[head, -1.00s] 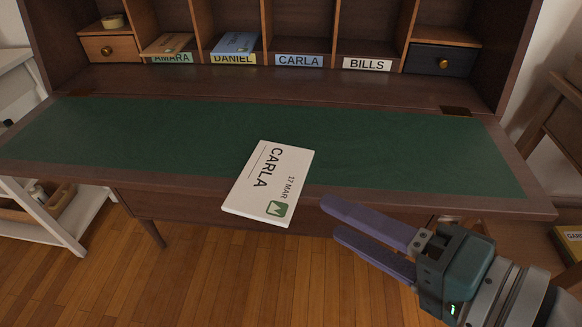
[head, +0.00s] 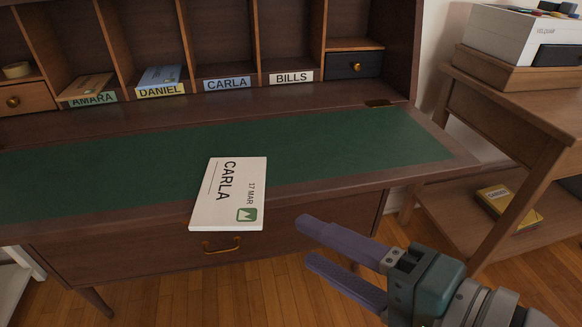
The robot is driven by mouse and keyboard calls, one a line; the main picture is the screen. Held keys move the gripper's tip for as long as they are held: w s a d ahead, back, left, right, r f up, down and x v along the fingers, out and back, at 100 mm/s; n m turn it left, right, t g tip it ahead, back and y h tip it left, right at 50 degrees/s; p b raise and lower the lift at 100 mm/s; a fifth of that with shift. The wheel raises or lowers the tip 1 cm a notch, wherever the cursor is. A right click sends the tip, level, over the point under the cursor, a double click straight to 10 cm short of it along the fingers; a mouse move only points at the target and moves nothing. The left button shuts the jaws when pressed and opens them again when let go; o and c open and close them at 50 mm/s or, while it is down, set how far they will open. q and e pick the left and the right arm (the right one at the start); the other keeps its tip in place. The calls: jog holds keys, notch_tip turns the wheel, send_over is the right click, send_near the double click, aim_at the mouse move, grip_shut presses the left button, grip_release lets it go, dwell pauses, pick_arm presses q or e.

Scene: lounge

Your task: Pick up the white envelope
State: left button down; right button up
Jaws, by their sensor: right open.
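The white envelope (head: 232,192) is marked "CARLA" and "17 MAR" with a green stamp-like square. It lies flat on the desk's green writing surface (head: 330,148), its near end sticking out past the front edge. My right gripper (head: 308,240) is open and empty, in front of the desk, to the right of the envelope and apart from it. Its two purple fingers point left. My left gripper is out of view.
Behind are labelled pigeonholes: AMARA (head: 92,99) and DANIEL (head: 161,90) hold items, CARLA (head: 228,83) and BILLS (head: 291,77) look empty. A wooden side table (head: 510,110) with a white box (head: 515,45) stands right. The green surface around the envelope is clear.

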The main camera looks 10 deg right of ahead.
jog(key=b, duration=0.3)
send_near(231, 196)
notch_tip(231, 196, down, 3)
jog(key=w, duration=0.3)
jog(key=shift+s+a+r, duration=0.1)
jog(key=shift+a+r, duration=0.1)
jog(key=shift+a, duration=0.2)
grip_shut()
